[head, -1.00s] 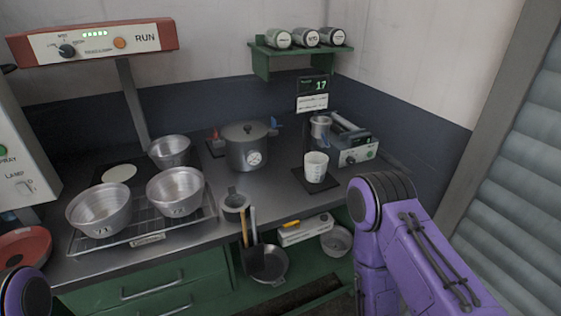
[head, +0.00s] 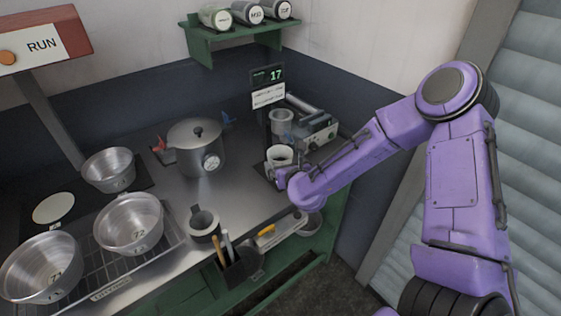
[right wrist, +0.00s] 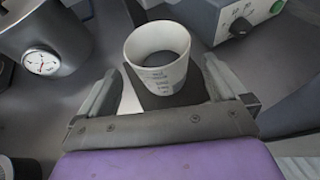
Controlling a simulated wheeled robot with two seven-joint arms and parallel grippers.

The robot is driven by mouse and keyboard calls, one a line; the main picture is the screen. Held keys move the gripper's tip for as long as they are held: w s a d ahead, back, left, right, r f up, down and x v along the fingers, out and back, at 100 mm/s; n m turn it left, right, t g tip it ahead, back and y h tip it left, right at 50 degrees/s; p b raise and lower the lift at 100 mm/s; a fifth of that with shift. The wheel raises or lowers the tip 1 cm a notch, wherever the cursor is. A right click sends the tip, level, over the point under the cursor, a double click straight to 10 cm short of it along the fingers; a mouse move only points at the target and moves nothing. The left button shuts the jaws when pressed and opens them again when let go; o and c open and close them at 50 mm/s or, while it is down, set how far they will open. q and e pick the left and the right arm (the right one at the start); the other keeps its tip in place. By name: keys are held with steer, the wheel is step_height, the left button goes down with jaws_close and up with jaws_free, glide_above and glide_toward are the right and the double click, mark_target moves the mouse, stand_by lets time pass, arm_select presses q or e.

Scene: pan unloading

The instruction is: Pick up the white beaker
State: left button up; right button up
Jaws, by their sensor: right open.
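The white beaker (head: 281,156) stands upright on a dark pad on the counter, its lower part hidden by my right wrist in the head view. In the right wrist view the beaker (right wrist: 158,56) stands just ahead of my right gripper (right wrist: 160,88), with dark markings on its side. The gripper is open, with one finger to each side of the beaker's near side. I see no contact between the fingers and the beaker. My left gripper is not in view.
A lidded pot with a gauge (head: 196,148) stands left of the beaker. A grey device with a knob (head: 312,130) is close behind it to the right. Metal bowls (head: 128,224) sit on a rack at left. A grey mug (head: 203,224) stands near the counter's front edge.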

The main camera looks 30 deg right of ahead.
steer(key=x, duration=0.2)
steer(key=p+x, duration=0.1)
steer(key=x, duration=0.1)
steer(key=shift+w+a+f+p, duration=0.1)
steer(key=shift+f+p, duration=0.2)
steer(key=shift+w+f, duration=0.25)
steer(key=c, duration=0.9)
steer(key=shift+r, duration=0.1)
